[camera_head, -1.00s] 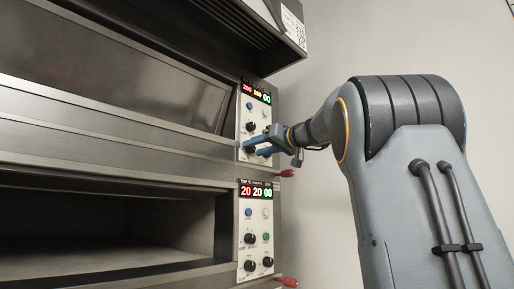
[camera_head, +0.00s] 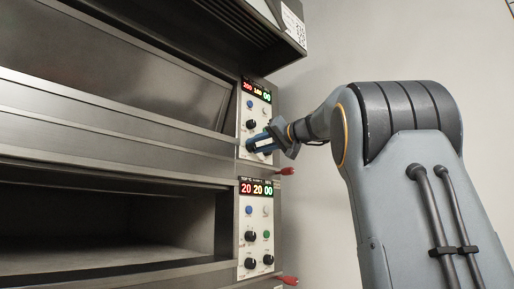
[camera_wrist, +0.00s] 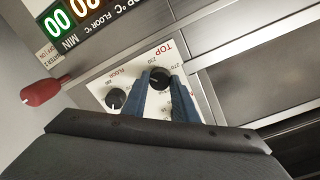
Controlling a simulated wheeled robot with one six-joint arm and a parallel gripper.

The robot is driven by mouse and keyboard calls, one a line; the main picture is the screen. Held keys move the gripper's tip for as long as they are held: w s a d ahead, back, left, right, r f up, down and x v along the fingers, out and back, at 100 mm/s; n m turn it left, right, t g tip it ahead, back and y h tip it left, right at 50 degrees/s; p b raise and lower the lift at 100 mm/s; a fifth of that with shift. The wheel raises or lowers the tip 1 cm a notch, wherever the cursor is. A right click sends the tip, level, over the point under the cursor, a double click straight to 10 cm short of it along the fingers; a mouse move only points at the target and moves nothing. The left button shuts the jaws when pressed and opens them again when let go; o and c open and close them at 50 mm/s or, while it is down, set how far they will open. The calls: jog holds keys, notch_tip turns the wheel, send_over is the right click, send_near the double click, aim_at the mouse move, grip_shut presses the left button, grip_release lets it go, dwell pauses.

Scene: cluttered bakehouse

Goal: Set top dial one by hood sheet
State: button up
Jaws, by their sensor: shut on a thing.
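The hood sheet (camera_head: 293,26) is a white printed paper on the hood's right end in the head view. Its print is too small to read. The upper oven's control panel (camera_head: 243,115) has a lit display (camera_head: 257,92), with red, yellow and green numbers. The black top dial (camera_wrist: 159,78) sits beside the word TOP in the wrist view. My gripper (camera_head: 251,147) is at the lower part of this panel. In the wrist view its blue fingers (camera_wrist: 162,88) are shut around the top dial.
A black floor dial (camera_wrist: 116,98) sits just left of the fingers in the wrist view. A red handle (camera_head: 285,171) juts out below the upper panel. A lower oven panel (camera_head: 243,225) has similar dials and a display. The plain wall is at right.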

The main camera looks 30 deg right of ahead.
jog(key=o, duration=1.1)
jog(key=shift+c, duration=0.2)
jog(key=b+v, duration=0.3)
jog(key=v, duration=0.5)
jog(key=shift+w, duration=0.1)
